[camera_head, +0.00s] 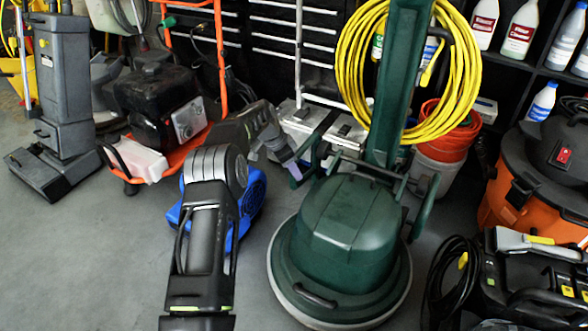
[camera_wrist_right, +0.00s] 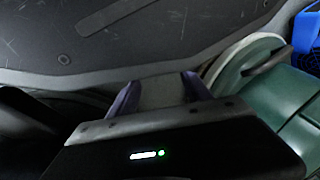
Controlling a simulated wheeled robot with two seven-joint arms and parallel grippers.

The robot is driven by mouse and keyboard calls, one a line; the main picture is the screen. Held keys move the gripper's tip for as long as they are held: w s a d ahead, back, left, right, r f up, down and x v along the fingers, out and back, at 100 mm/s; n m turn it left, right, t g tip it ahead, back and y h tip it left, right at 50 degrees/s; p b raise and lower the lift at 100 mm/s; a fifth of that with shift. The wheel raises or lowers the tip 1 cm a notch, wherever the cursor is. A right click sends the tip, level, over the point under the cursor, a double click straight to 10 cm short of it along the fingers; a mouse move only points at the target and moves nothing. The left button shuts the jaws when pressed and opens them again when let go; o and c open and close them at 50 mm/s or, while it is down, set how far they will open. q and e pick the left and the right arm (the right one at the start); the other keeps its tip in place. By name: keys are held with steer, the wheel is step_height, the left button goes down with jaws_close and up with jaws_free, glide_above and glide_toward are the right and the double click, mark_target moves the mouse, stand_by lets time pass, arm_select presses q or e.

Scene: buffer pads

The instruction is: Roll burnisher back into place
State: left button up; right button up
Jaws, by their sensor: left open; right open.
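The burnisher (camera_head: 345,225) is a dark green floor machine with a round pale-rimmed base. It stands on the grey floor at centre right, with a tall green handle column and a coiled yellow cord (camera_head: 352,85). My left gripper (camera_head: 293,168) is open at the upper left of its green housing, beside its side bracket; I cannot tell whether they touch. My right gripper (camera_wrist_right: 157,92) is open with nothing between its purple fingers, and shows only in the right wrist view. There the green burnisher (camera_wrist_right: 262,105) is at the right, beside that gripper.
A blue machine (camera_head: 250,200) sits behind my left arm. An orange-framed machine (camera_head: 165,115) and a grey upright machine (camera_head: 68,95) stand left. An orange vacuum (camera_head: 500,205) and black equipment (camera_head: 520,275) crowd the right. The floor at lower left is clear.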

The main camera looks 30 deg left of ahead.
arm_select(q)
steer(key=p+v, duration=0.2)
steer(key=v, duration=0.5)
steer(key=shift+d, duration=0.1)
stand_by(0.4)
